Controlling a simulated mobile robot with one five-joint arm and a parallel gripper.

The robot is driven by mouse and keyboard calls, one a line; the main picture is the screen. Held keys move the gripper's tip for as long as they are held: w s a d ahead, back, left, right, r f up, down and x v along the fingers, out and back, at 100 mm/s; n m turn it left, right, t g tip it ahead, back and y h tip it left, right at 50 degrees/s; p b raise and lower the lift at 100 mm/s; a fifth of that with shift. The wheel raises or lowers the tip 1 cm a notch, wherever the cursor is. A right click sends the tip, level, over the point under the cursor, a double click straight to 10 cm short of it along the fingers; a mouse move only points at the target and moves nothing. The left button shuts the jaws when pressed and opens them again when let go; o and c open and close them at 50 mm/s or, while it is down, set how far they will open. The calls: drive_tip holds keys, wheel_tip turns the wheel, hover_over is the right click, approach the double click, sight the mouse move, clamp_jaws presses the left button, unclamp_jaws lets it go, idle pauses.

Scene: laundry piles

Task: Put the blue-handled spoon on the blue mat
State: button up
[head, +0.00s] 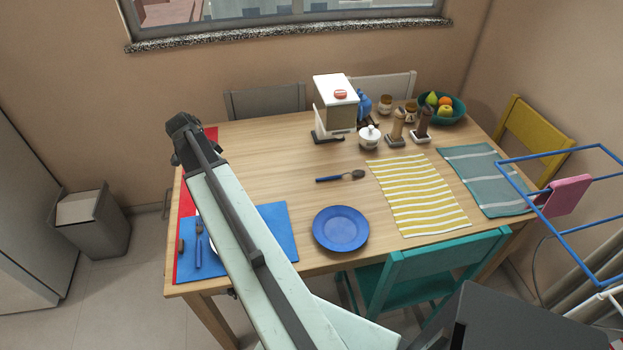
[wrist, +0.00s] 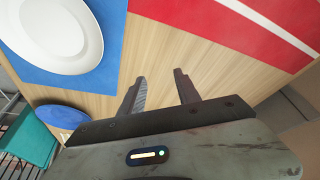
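A spoon with a blue handle (head: 325,179) and grey bowl lies on the bare wood in the middle of the table in the head view. The blue mat (head: 279,226) lies at the table's left front, partly hidden by my arm; it also shows in the wrist view (wrist: 108,22). A white plate (wrist: 58,32) lies on the mat. A blue-handled utensil (head: 198,255) and a dark utensil lie on the mat's left side. My gripper (wrist: 160,88) is open, with nothing between its fingers, above bare table. The spoon is not visible in the wrist view.
A blue plate (head: 340,229) lies between the mat and a yellow striped cloth (head: 418,195). A red cloth (head: 186,204) runs along the left edge. A white-topped machine (head: 337,92), jars and a fruit bowl (head: 456,110) stand at the back. A teal chair (head: 440,268) stands in front.

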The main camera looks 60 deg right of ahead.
drive_tip(key=s+d+m+g, duration=0.1)
drive_tip(key=s+d+m, duration=0.3)
drive_tip(key=s+d, duration=1.05)
drive_tip(key=m+g+y+b, duration=0.1)
drive_tip(key=m+b, duration=0.1)
approach(337, 176)
drive_tip(key=shift+w+d+f, duration=0.1)
drive_tip(key=shift+w+d, duration=0.1)
drive_tip(key=shift+d, duration=0.3)
drive_tip(key=b+x, duration=0.2)
drive_tip(key=shift+s+f, duration=0.1)
drive_tip(key=shift+f, duration=0.3)
drive_tip(key=b+x, duration=0.5)
drive_tip(key=shift+s+a+f, duration=0.15)
drive_tip(key=shift+s+a, duration=0.05)
drive_tip(key=shift+a, duration=0.05)
drive_tip(key=shift+r, duration=0.2)
drive_tip(key=shift+f, duration=0.15)
clamp_jaws()
